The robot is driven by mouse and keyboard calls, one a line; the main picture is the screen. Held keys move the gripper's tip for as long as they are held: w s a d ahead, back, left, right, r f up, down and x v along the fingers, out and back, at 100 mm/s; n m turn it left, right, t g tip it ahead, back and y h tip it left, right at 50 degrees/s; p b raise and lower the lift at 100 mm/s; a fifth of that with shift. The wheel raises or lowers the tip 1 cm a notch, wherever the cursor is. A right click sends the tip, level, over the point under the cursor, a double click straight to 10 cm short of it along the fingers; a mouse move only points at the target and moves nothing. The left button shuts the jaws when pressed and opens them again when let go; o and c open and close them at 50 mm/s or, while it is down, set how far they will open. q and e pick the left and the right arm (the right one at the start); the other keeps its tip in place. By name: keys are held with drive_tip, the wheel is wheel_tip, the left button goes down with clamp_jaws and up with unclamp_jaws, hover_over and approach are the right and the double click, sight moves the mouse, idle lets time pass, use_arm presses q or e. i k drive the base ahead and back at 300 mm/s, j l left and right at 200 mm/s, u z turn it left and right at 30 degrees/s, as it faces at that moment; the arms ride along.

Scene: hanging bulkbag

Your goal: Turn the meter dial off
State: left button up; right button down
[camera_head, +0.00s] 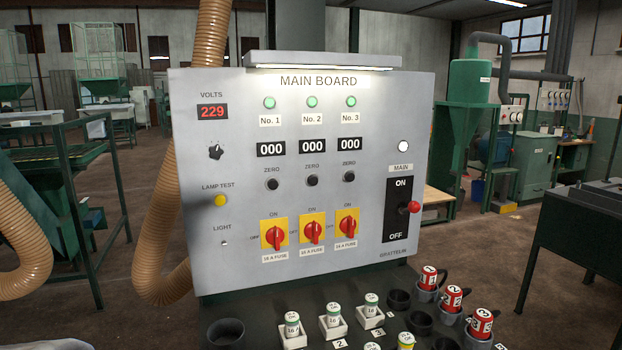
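The main board (375,85) stands upright in front of me. A small black dial (215,151) sits at its upper left, below the red VOLTS display (212,112), which reads 229. I take this to be the meter dial; its pointer looks tilted, but its marks are too small to read. Neither gripper shows. A pale rounded shape at the bottom left edge may be part of my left arm. Nothing touches the dial.
The board also carries a yellow lamp test button (221,200), three red fuse switches on yellow plates, and a main lever (413,207). Fuses and black cups crowd the shelf below. A ribbed hose (160,230) runs along the board's left side.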

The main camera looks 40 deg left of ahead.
sight(215, 152)
drive_tip(key=u, duration=1.6)
